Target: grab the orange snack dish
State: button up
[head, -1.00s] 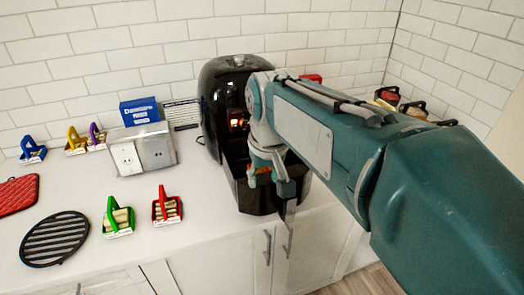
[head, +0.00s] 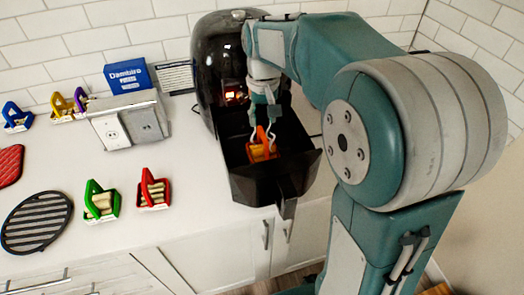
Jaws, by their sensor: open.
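The orange snack dish (head: 262,150) sits inside the pulled-out black drawer (head: 252,187) of the air fryer. It has an upright orange handle, and its far part is partly hidden by my gripper. My gripper (head: 266,138) points down into the drawer, right at the dish's handle. Its fingers are apart, around or just beside the handle; I cannot tell which, nor whether they touch it.
The black air fryer body (head: 222,62) stands behind the drawer by the tiled wall. On the counter at left are green (head: 101,203), red (head: 153,190), blue (head: 16,118) and yellow (head: 62,107) dishes, a black trivet (head: 37,222) and an outlet box (head: 128,121). The counter's front middle is clear.

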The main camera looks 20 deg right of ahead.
aim_at(262, 133)
jog(key=shift+d+f, duration=0.15)
jog(key=shift+f, duration=0.25)
notch_tip(262, 133, down, 4)
jog(key=shift+s+f, duration=0.1)
jog(key=shift+f, duration=0.15)
jog(key=shift+a+f, duration=0.15)
jog(key=shift+a, duration=0.15)
jog(key=shift+d, duration=0.1)
grip_shut()
